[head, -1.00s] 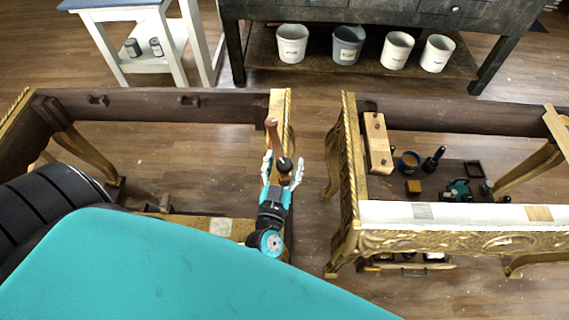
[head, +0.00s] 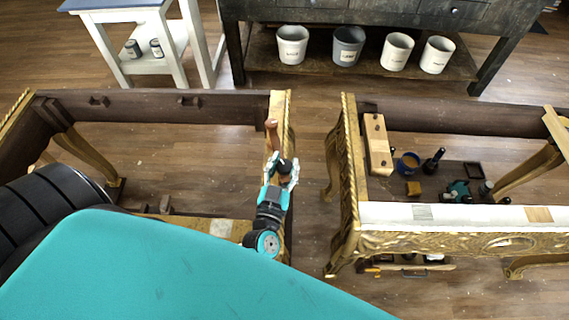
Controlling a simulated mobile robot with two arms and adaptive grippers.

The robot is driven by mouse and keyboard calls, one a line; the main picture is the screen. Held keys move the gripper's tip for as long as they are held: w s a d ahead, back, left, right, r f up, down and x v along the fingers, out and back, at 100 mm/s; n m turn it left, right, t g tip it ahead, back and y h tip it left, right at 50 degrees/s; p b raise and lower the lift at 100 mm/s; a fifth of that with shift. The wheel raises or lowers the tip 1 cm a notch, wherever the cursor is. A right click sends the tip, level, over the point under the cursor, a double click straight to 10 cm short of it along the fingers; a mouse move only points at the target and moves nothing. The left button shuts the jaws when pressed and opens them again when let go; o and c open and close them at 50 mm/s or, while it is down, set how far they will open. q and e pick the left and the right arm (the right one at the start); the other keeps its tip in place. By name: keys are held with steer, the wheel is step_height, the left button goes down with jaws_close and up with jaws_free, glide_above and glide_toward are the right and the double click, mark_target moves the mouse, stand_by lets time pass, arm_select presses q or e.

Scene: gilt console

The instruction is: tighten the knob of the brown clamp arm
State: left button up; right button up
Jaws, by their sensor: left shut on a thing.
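The brown clamp arm (head: 271,132) stands at the inner side of the gilt end rail of the left console frame, with its rounded top showing. Its dark knob (head: 285,166) sits just in front of it, above the rail. My left gripper (head: 283,172) is at the knob, with its pale fingers closed around the knob's sides; they partly hide it. My right gripper is not in view.
The left gilt console frame (head: 281,106) and the right one (head: 347,140) stand with a floor gap between them. Several buckets stand on the rear shelf.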

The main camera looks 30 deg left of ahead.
arm_select(q)
steer(key=m+h, duration=0.2)
steer(key=shift+t+h, duration=0.3)
steer(key=shift+h, duration=0.1)
steer(key=m+h, duration=0.1)
steer(key=h, duration=0.1)
steer(key=shift+h, duration=0.3)
steer(key=m+h+b, duration=0.1)
steer(key=m+h, duration=0.1)
steer(key=h, duration=0.1)
steer(key=shift+f+m+b, duration=0.1)
steer(key=shift+m+b, duration=0.2)
steer(key=shift+b, duration=0.05)
steer(key=shift+m+g+h+b, duration=0.75)
steer(key=shift+m+h, duration=0.15)
steer(key=shift+h, duration=0.6)
steer(key=shift+r, duration=0.2)
steer(key=o, duration=1.2)
steer(key=shift+s, duration=0.1)
